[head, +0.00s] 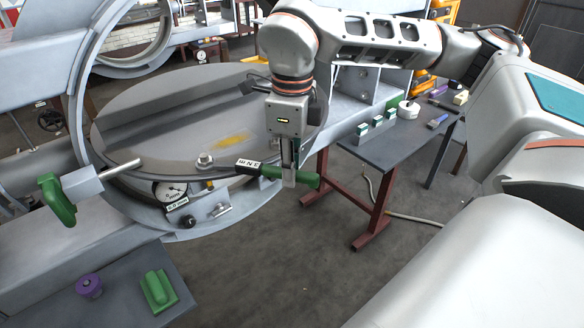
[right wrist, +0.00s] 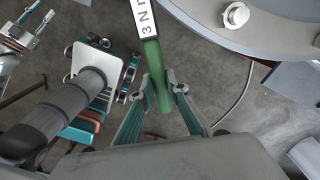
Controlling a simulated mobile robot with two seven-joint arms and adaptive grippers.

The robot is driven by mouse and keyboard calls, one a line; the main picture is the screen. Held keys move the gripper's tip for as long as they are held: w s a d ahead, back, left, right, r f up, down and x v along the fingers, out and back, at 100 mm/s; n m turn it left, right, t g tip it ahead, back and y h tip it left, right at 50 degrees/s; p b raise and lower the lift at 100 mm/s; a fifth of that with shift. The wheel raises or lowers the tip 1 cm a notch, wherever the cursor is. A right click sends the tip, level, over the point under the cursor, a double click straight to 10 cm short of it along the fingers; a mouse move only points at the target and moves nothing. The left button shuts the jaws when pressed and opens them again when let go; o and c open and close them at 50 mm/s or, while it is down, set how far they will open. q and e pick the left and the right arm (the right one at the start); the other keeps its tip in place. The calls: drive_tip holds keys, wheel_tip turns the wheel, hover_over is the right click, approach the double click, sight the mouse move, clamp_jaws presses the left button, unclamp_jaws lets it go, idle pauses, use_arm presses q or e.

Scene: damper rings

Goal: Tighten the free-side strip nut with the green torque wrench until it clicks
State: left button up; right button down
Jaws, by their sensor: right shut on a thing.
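The green torque wrench (head: 271,171) has a green handle and a white label reading 3 N m. My right gripper (head: 288,182) is shut on its handle, which also shows between the fingers in the right wrist view (right wrist: 156,75). The wrench lies roughly level, its labelled end pointing left over the rim of the round grey damper disc (head: 165,110). A silver nut (head: 205,160) stands on the disc's near rim, left of the wrench. I cannot tell whether the wrench touches it. In the right wrist view, the wrench's far end is cut off.
A dial gauge (head: 171,190) sits under the near rim. A green-handled lever (head: 57,199) sticks out at left. A purple knob (head: 89,286) and green block (head: 158,290) lie on the front-left surface. A dark side table (head: 400,145) holds small parts at right.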

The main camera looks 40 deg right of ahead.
drive_tip(key=a+m+b, duration=0.1)
drive_tip(key=s+a+m+b, duration=0.1)
drive_tip(key=a, duration=0.1)
drive_tip(key=s+a+m+b, duration=0.1)
drive_tip(key=shift+s+a, duration=0.2)
drive_tip(key=shift+a, duration=0.05)
drive_tip(key=a+m+b, duration=0.1)
drive_tip(key=a, duration=0.1)
drive_tip(key=s+a+m+b, duration=0.1)
drive_tip(key=a+m, duration=0.1)
drive_tip(key=a, duration=0.1)
drive_tip(key=shift+s+a+b, duration=0.1)
drive_tip(key=shift+a+b, duration=0.2)
drive_tip(key=shift+a+m, duration=0.1)
drive_tip(key=shift+m, duration=0.2)
